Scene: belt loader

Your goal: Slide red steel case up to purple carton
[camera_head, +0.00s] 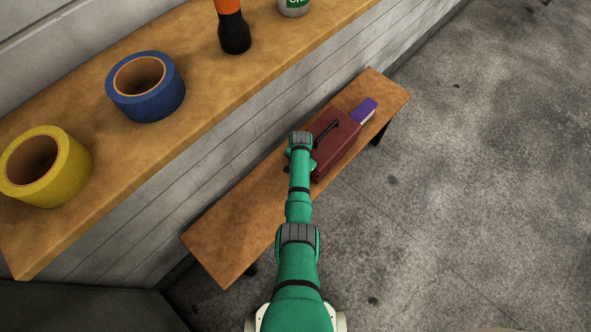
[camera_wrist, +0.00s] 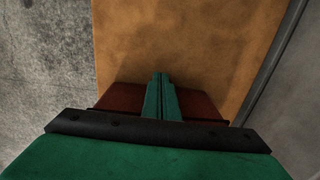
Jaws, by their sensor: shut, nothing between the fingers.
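The red steel case (camera_head: 338,146), dark red with a black handle on top, lies on the low wooden bench (camera_head: 237,232). The purple carton (camera_head: 365,109) lies just beyond the case's far end; I cannot tell whether they touch. My gripper (camera_head: 301,152) is at the case's near left end in the head view, its fingertips hidden by my arm. In the wrist view my gripper (camera_wrist: 161,80) is shut and empty, with the red case (camera_wrist: 201,104) showing on both sides of the fingers. The carton is not in the wrist view.
A higher wooden shelf (camera_head: 205,95) beside the bench holds a yellow tape roll (camera_head: 68,175), a blue tape roll (camera_head: 163,101), an orange-and-black object (camera_head: 233,30) and a can (camera_head: 294,5). The bench's near end is bare. Open concrete floor (camera_head: 470,180) lies to the right.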

